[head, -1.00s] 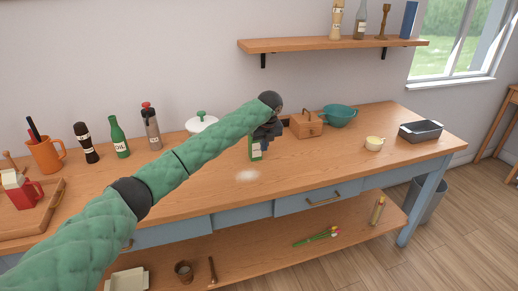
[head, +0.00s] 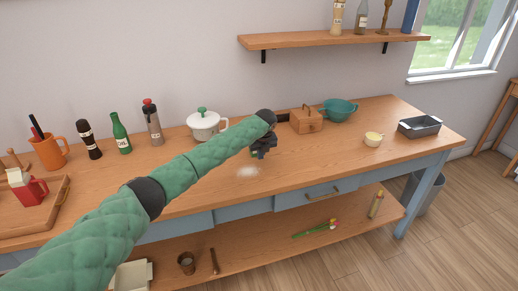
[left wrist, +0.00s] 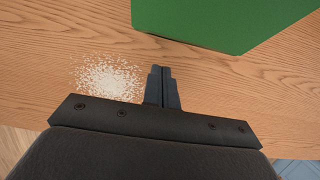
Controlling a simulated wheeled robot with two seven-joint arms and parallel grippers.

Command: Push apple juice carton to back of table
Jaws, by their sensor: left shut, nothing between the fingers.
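The green apple juice carton (head: 253,154) stands on the wooden table (head: 190,200), mostly hidden behind my left gripper in the head view. In the left wrist view the carton (left wrist: 215,18) is a large green block at the top, just ahead of the fingertips; a small strip of wood shows between them. My left gripper (head: 262,156) points down low over the tabletop. Its fingers (left wrist: 161,72) are shut together and empty. My right gripper is not in view.
A patch of white grains (head: 247,171) lies on the table in front of the carton. A white lidded pot (head: 205,127) stands behind left, a wooden box (head: 306,121) and teal colander (head: 340,110) to the right.

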